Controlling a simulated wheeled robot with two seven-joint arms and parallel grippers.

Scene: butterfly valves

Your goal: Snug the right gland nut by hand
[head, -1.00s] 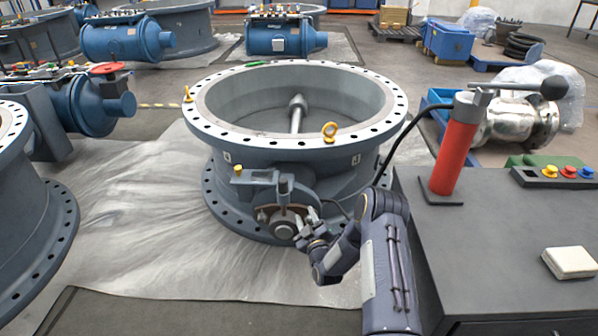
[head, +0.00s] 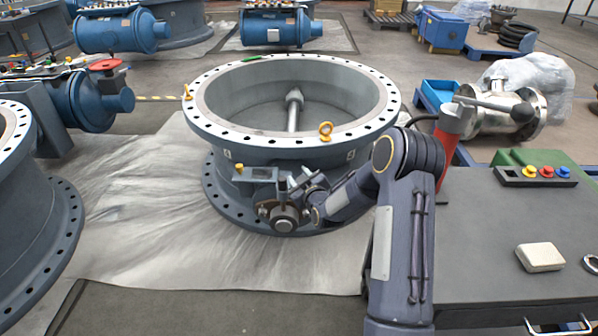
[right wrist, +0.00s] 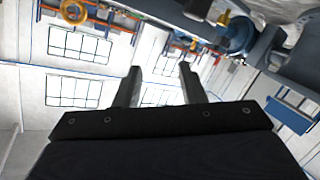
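The butterfly valve (head: 215,190) stands upright on the floor sheet, a big grey flanged ring. Its shaft gland (head: 284,222) sticks out low on the near side, under a small bracket. A small nut or stud end shows at the gland's right side (head: 304,213), partly hidden by my right gripper; I cannot make out its details. My right gripper (head: 303,182) is just above and right of the gland, beside the bracket. In the right wrist view its two fingers (right wrist: 160,74) are apart with nothing between them. My left gripper is not in view.

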